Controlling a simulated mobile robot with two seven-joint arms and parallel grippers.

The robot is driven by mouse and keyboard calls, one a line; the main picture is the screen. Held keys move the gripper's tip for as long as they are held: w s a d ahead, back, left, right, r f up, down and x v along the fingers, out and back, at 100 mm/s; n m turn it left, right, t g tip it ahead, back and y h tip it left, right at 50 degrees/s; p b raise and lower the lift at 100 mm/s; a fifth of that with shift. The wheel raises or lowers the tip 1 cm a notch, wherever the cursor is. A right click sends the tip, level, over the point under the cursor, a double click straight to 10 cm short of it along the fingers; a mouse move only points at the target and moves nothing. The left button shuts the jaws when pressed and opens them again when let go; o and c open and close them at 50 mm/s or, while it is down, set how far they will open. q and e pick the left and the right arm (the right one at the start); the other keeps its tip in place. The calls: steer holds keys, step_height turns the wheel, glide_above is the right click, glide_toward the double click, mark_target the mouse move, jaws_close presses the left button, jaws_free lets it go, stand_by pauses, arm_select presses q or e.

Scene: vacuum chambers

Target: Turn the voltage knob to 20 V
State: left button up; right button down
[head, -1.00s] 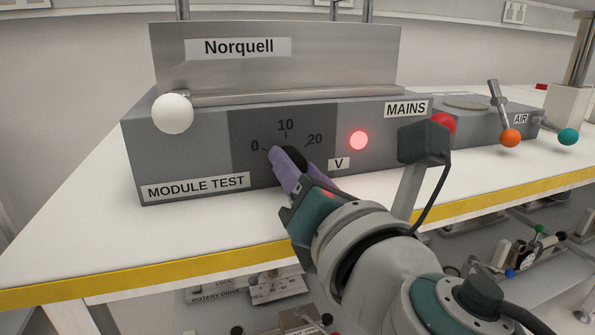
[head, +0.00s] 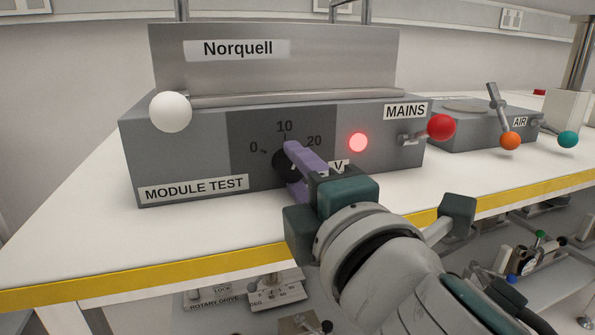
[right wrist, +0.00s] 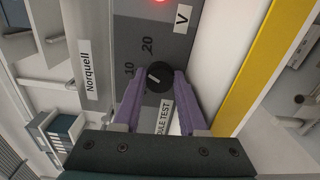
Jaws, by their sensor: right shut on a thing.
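The black voltage knob (head: 281,166) sits on the dark front panel (head: 245,127) of the MODULE TEST unit, below the scale 0, 10, 20. My right gripper (head: 292,170) is shut on it, with one purple finger above and one below in the head view. The fingers cover part of the knob and the V label. In the right wrist view the knob (right wrist: 160,77) lies between the fingertips. A short pale mark on it points roughly between 10 and 20; its exact reading is unclear. My left gripper is not in view.
A lit red lamp (head: 358,142) and a red-ended MAINS lever (head: 440,127) are right of the knob. A white ball (head: 170,112) is at the unit's left. The AIR unit (head: 465,128) stands further right. The bench's yellow front edge (head: 160,275) runs below.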

steer(key=m, duration=0.3)
steer(key=shift+r+m, duration=0.1)
steer(key=shift+m, duration=0.2)
steer(key=shift+m+p, duration=0.5)
steer(key=shift+m, duration=0.9)
steer(key=shift+c, duration=2.4)
jaws_free()
steer(key=shift+f, duration=0.2)
steer(key=shift+f, duration=0.15)
